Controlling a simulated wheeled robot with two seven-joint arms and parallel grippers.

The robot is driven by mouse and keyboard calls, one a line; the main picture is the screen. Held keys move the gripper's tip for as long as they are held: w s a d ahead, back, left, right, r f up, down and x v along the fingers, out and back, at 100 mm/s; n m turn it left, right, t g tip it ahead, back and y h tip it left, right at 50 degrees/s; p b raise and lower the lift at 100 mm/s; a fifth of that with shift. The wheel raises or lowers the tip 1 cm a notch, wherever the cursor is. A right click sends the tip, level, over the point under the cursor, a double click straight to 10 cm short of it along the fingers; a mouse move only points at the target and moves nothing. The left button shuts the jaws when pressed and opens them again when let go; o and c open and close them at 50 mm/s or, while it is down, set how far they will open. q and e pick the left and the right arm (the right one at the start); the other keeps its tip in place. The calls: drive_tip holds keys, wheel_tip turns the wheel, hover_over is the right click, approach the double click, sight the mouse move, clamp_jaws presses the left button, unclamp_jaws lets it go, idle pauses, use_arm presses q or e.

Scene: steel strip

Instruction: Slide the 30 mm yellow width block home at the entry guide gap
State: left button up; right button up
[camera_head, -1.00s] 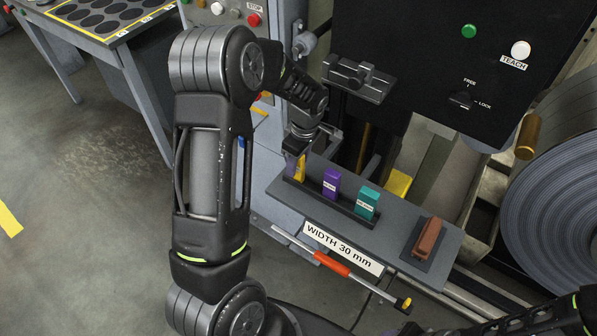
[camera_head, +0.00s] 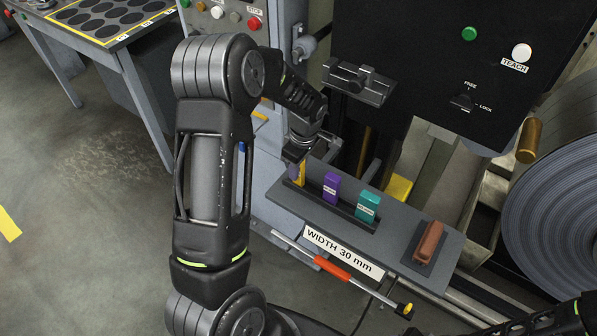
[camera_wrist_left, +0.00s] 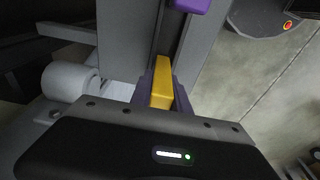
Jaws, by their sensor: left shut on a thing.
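The yellow width block (camera_head: 299,173) stands at the left end of the block rack on the grey shelf (camera_head: 400,246). My left gripper (camera_head: 296,164) is shut on it from above. In the left wrist view the yellow block (camera_wrist_left: 162,82) sits between the two purple-grey fingers of my left gripper (camera_wrist_left: 160,92). The entry guide (camera_head: 358,80) is the dark clamp-like fixture on the machine front, above and to the right of my gripper. Its gap is too small to make out. My right gripper is not in view.
A purple block (camera_head: 331,187) and a teal block (camera_head: 367,206) stand in the rack to the right. A brown block (camera_head: 428,241) lies on a dark pad. A sign (camera_head: 344,251) reads WIDTH 30 mm. An orange-handled tool (camera_head: 331,268) lies along the shelf front. A steel coil (camera_head: 556,200) is at right.

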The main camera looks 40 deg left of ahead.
use_arm(q)
clamp_jaws()
drive_tip(key=shift+r+p, duration=1)
drive_tip(key=shift+r, duration=1.05)
